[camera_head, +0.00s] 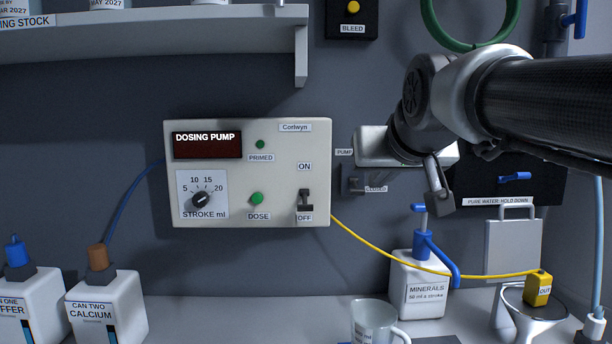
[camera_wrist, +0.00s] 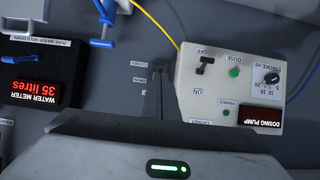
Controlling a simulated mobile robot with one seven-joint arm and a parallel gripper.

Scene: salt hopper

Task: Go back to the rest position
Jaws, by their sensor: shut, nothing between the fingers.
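My gripper (camera_head: 438,188) hangs at the end of my arm, at the right of the dosing pump panel in the head view. In the wrist view its fingers (camera_wrist: 156,90) are together with nothing between them. The dosing pump (camera_head: 247,172) is a cream wall box with a dark display, a stroke knob (camera_head: 201,199), a green dose button (camera_head: 257,198) and a black on/off switch (camera_head: 305,200). The switch lever appears toward OFF. The wrist view shows the pump (camera_wrist: 232,92) upside down. The gripper appears apart from the pump box.
A minerals bottle (camera_head: 418,285) with a blue pump head stands below my gripper. A yellow tube (camera_head: 400,262) runs to a yellow outlet block (camera_head: 538,288) over a funnel. A shelf (camera_head: 150,30) juts out at upper left.

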